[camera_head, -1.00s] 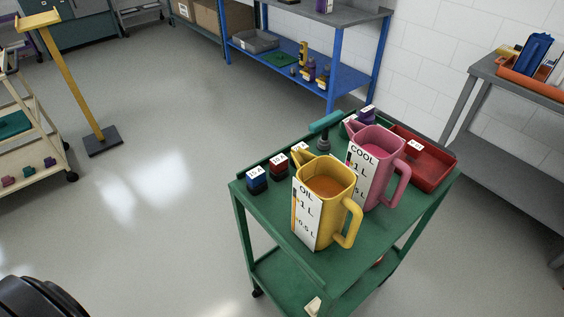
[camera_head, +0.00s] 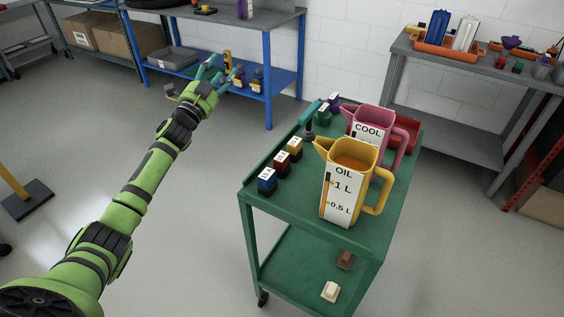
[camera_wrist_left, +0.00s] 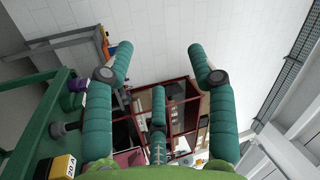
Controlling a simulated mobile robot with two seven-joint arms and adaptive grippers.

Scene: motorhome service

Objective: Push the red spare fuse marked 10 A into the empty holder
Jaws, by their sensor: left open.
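The red fuse (camera_head: 281,164) stands upright on the green cart's top at its left edge, between a blue fuse (camera_head: 267,181) and a yellow fuse (camera_head: 295,149). Its white top label is too small to read surely. My left gripper (camera_head: 222,68) is open and empty, raised well beyond and left of the cart in the head view. In the left wrist view its teal fingers (camera_wrist_left: 158,68) are spread with nothing between them. The empty holder cannot be made out in any view. My right gripper is not in view.
The green cart (camera_head: 290,210) carries a yellow oil jug (camera_head: 345,190) and a pink coolant jug (camera_head: 372,122) close to the right of the fuses. Green (camera_head: 323,116) and purple (camera_head: 334,101) fuses stand further back. A blue shelf (camera_head: 280,85) and grey bench (camera_head: 440,70) stand behind.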

